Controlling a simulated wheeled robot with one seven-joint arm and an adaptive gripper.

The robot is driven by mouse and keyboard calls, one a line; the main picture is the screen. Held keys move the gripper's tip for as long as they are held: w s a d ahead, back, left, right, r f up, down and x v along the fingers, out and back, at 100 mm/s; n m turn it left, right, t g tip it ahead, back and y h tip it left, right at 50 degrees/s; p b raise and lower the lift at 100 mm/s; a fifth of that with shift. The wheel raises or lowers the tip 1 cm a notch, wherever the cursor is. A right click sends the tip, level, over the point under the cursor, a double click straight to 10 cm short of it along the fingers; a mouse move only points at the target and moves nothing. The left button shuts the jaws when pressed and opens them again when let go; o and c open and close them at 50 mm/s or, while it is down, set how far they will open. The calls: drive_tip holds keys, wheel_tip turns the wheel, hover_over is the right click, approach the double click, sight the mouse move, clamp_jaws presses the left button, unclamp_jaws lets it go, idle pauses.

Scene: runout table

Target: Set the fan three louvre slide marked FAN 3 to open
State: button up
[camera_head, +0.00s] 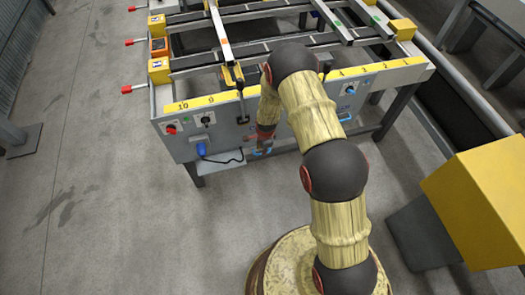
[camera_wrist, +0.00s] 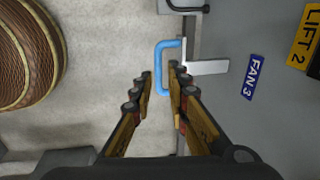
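In the wrist view a blue loop handle (camera_wrist: 160,50) sticks out from a pale bracket (camera_wrist: 208,67) at the panel's edge, beside the blue FAN 3 label (camera_wrist: 249,77). My gripper (camera_wrist: 159,77) has its two fingers apart, one on each side of the handle's outer bar as seen in this view. Whether the fingers touch the bar cannot be told. The right finger hides part of the loop. In the head view my gripper (camera_head: 263,146) is low at the front panel (camera_head: 228,127). My arm hides much of the panel there, and the slide's setting cannot be read.
A yellow LIFT 2 label (camera_wrist: 304,38) is on the panel near FAN 3. A blue socket with a cable (camera_head: 202,149) and a red knob (camera_head: 171,129) are to the left. A yellow box (camera_head: 480,195) stands at right. Floor left of the table is clear.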

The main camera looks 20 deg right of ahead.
wheel_tip(320, 180, up, 9)
drive_tip(key=s, duration=0.1)
drive_tip(key=shift+s, duration=0.35)
idle(0.4)
drive_tip(key=s+r+n+g, duration=0.3)
drive_tip(key=s+r+n, duration=0.1)
drive_tip(key=s+n, duration=0.6)
drive_tip(key=s+r+n+t, duration=0.2)
drive_tip(key=s+r, duration=0.5)
drive_tip(key=r, duration=0.6)
drive_tip(key=s+r+n+t, duration=0.2)
drive_tip(key=s+r, duration=0.5)
drive_tip(key=r, duration=0.7)
drive_tip(key=s+r+n+t, duration=0.2)
drive_tip(key=s+r, duration=0.5)
drive_tip(key=r, duration=0.6)
drive_tip(key=shift+d+r+n+t, duration=0.2)
drive_tip(key=shift+r+n+t, duration=0.1)
drive_tip(key=shift+n, duration=0.6)
